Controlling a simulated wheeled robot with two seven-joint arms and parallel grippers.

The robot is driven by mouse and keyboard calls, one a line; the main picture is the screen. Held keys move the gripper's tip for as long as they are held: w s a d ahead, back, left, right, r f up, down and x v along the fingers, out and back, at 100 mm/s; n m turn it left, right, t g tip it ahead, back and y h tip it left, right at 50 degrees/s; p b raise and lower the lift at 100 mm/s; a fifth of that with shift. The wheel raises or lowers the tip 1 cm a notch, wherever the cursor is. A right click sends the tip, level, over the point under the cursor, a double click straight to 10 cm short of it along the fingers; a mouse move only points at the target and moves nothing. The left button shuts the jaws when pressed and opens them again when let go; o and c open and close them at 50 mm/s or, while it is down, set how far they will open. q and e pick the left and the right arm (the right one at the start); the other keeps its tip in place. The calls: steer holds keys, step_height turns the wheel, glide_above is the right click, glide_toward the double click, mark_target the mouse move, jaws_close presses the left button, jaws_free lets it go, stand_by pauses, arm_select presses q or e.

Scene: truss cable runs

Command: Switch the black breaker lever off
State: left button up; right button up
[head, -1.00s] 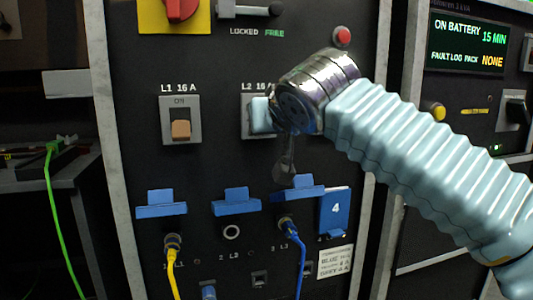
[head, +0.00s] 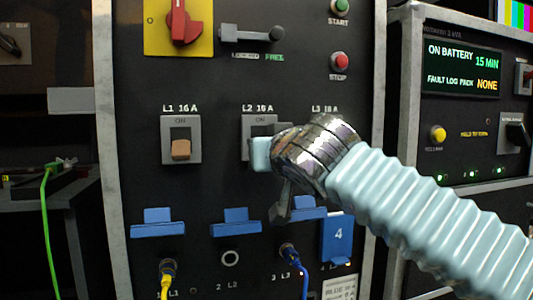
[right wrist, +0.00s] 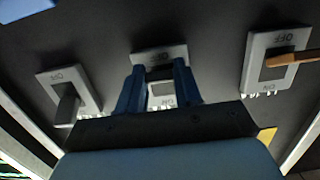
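Three breakers sit in a row on the black panel. The left breaker (head: 181,125), labelled L1, has a tan lever (head: 181,149) at the bottom of its slot. My right gripper (head: 262,154) is in front of the middle breaker (head: 259,123), labelled L2, and the arm hides the L3 breaker. The right wrist view looks upside down: the dark lever (right wrist: 68,104) shows on the left breaker there, the tan lever at right. The right gripper's blue fingers (right wrist: 158,78) are apart over the middle breaker; its lever is not clear. My left gripper is out of view.
A red rotary switch (head: 180,22) on yellow and a grey sliding latch (head: 250,34) sit above. Start and stop buttons (head: 339,61) are at upper right. Blue tabs (head: 236,222) and plugged yellow and blue cables (head: 303,280) lie below the breakers.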

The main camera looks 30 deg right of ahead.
steer(key=o, duration=0.5)
steer(key=shift+c, duration=0.2)
steer(key=v, duration=1.4)
steer(key=shift+p, duration=0.45)
steer(key=shift+f, duration=0.1)
